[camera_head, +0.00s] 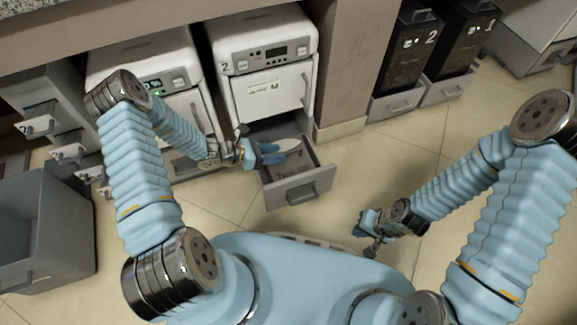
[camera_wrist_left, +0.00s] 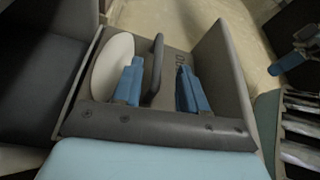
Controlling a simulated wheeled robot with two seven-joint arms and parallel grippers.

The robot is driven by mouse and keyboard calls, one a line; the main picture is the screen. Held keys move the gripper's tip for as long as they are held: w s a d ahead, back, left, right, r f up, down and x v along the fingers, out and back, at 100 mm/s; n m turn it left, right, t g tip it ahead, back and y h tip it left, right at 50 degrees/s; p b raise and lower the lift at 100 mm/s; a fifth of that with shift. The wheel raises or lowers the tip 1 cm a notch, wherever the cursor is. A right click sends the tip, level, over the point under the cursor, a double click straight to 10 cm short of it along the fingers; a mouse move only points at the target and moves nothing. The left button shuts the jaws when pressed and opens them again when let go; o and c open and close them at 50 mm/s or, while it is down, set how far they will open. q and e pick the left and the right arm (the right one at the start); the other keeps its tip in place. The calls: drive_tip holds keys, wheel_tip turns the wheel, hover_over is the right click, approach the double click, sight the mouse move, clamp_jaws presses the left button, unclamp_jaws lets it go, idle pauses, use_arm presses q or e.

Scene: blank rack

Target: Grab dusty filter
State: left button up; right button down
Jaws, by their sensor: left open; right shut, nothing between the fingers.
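The filter (camera_head: 288,145) is a pale, flat oval piece inside the open grey drawer (camera_head: 318,180) under the machine marked 2. In the left wrist view, its white disc (camera_wrist_left: 108,66) lies at the left of the drawer, with a dark upright handle (camera_wrist_left: 157,62) beside it. My left gripper (camera_head: 270,153) is open over the drawer. Its blue fingers (camera_wrist_left: 161,72) appear on either side of the dark handle; contact cannot be told. My right gripper (camera_head: 370,240) is shut and empty, low and to the right, away from the drawer.
The machine marked 2 (camera_head: 270,85) stands behind the drawer, with another white machine (camera_head: 140,55) to its left. A grey bin (camera_head: 45,235) is at the far left. Black units (camera_head: 410,50) stand at the upper right. The tiled floor (camera_head: 360,165) right of the drawer is clear.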

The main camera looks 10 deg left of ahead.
sight(288, 152)
use_arm(q)
drive_tip(key=x, duration=0.5)
drive_tip(key=shift+w+f+b, duration=0.1)
drive_tip(key=shift+w+b, duration=0.1)
drive_tip(key=shift+b, duration=0.2)
clamp_jaws()
idle(0.9)
